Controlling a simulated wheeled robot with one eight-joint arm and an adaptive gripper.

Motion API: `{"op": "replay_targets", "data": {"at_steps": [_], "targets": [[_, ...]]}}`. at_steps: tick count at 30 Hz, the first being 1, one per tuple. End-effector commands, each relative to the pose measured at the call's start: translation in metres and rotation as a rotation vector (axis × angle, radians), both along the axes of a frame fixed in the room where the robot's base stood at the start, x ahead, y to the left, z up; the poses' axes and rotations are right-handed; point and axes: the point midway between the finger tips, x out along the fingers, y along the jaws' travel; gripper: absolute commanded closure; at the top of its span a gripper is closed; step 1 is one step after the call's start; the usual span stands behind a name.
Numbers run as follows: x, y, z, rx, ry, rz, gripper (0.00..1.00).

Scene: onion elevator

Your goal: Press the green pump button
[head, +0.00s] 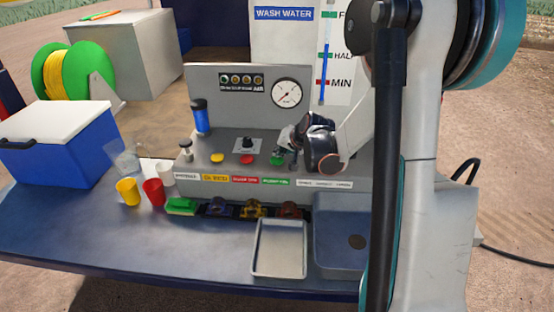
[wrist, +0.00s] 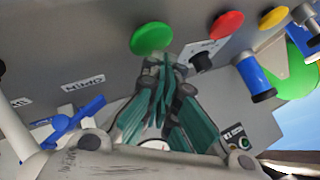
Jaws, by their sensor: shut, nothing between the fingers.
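The green pump button (head: 277,160) is a round cap on the sloped top of the grey control panel (head: 330,185), right of the red button. It also shows in the wrist view (wrist: 151,38) at upper centre, with its cap in full view. My gripper (head: 291,152) is over the panel at the right edge of the green button. In the wrist view my gripper's fingers (wrist: 166,62) are together and empty, with tips just below and right of the cap. I cannot tell whether they touch it.
The red button (head: 246,159), black knob (head: 247,143) and yellow button (head: 217,157) stand left of the green one. A blue cylinder (head: 201,116) and gauge (head: 287,93) are behind. Cups, a metal tray (head: 279,250) and a sink (head: 341,240) are in front.

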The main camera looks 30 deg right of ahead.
Motion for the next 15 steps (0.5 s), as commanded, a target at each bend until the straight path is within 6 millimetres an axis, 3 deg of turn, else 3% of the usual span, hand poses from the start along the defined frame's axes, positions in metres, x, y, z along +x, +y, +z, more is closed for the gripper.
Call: {"op": "replay_targets", "data": {"at_steps": [15], "targets": [[0.0,0.0,-0.0061,0.0,0.0,0.0,1.0]]}}
